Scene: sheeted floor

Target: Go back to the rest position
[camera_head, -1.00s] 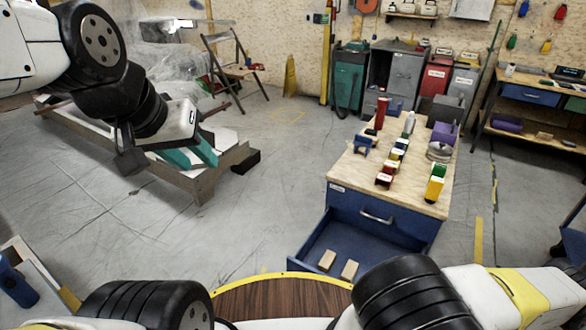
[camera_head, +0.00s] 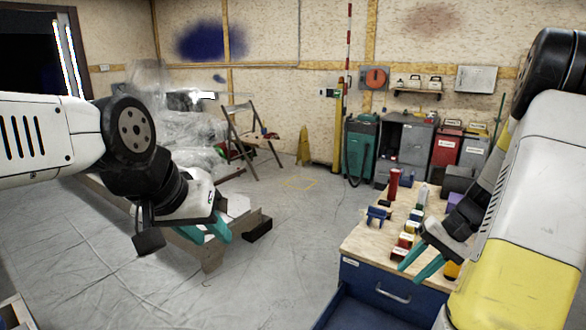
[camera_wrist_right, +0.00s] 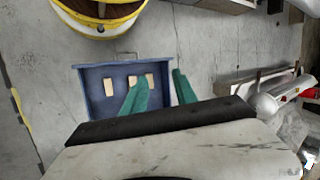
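My left gripper (camera_head: 207,234) hangs at the left of the head view, in front of the low wooden frame. Its teal fingers are apart with nothing seen between them. My right gripper (camera_head: 421,264) is at the right, in front of the workbench top in the picture. Its teal fingers are apart and empty, as the right wrist view (camera_wrist_right: 161,90) also shows. In that view the open blue drawer (camera_wrist_right: 92,112) lies beyond the fingers, with small wooden blocks (camera_wrist_right: 110,87) in it. One finger overlaps the drawer in the picture.
The workbench (camera_head: 362,242) carries a red cylinder (camera_head: 393,184), a blue item (camera_head: 377,215) and several coloured items. My right arm hides its right side. A folding chair (camera_head: 250,135) and a green cabinet (camera_head: 361,150) stand behind. Open floor (camera_head: 285,225) lies between wooden frame and bench.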

